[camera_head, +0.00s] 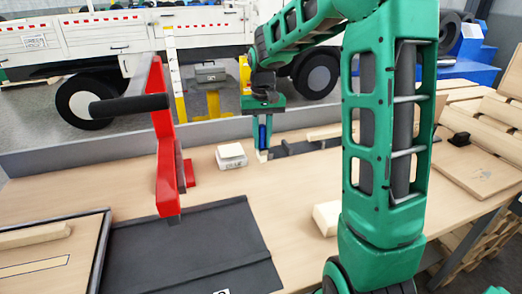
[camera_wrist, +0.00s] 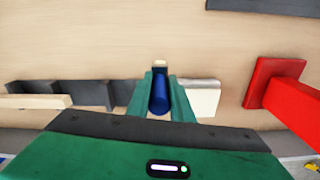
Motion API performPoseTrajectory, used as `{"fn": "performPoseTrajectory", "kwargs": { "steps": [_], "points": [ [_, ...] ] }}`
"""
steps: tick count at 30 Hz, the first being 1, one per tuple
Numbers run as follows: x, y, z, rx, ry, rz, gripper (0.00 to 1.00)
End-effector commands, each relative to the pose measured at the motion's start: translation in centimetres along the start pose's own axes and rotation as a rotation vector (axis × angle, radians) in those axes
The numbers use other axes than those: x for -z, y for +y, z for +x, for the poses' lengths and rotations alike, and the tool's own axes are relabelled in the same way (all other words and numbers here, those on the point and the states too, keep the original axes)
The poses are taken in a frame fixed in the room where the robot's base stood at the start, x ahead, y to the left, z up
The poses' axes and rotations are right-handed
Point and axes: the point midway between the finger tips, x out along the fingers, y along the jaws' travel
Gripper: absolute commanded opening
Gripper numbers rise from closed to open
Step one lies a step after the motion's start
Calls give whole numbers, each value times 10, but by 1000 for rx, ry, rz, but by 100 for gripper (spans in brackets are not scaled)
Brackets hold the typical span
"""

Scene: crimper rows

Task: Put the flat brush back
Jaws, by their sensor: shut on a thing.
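My gripper (camera_head: 262,126) is shut on a blue-handled tool, which I take to be the flat brush (camera_head: 262,137). The handle points down between the fingers, and a pale end shows below it, close to the table top. In the wrist view the blue handle (camera_wrist: 159,95) sits between the two green fingers, with a dark and pale tip beyond them. I cannot tell whether the tip touches the table. A marked spot for the brush is not clearly visible.
A white block (camera_head: 231,155) stands just left of the brush. Dark grey low pieces (camera_head: 305,146) lie to its right. A red upright stand (camera_head: 166,150) with a black bar rises at left, by a dark mat (camera_head: 200,250). A pale wooden block (camera_head: 326,218) lies nearer.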

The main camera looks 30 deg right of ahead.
Motion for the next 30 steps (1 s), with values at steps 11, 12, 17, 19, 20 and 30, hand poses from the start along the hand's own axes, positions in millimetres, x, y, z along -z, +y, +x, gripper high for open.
{"fn": "performPoseTrajectory", "kwargs": {
  "steps": [11,12,17,19,20,30],
  "points": [
    [-1,0,39,0,-2,0,0],
    [-1,0,40,0,-1,0,0],
    [-1,0,39,0,-1,0,0],
    [-1,0,40,0,-1,0,0],
    [-1,0,41,0,-1,0,22],
    [-1,0,40,0,0,0,38]
  ]
}}
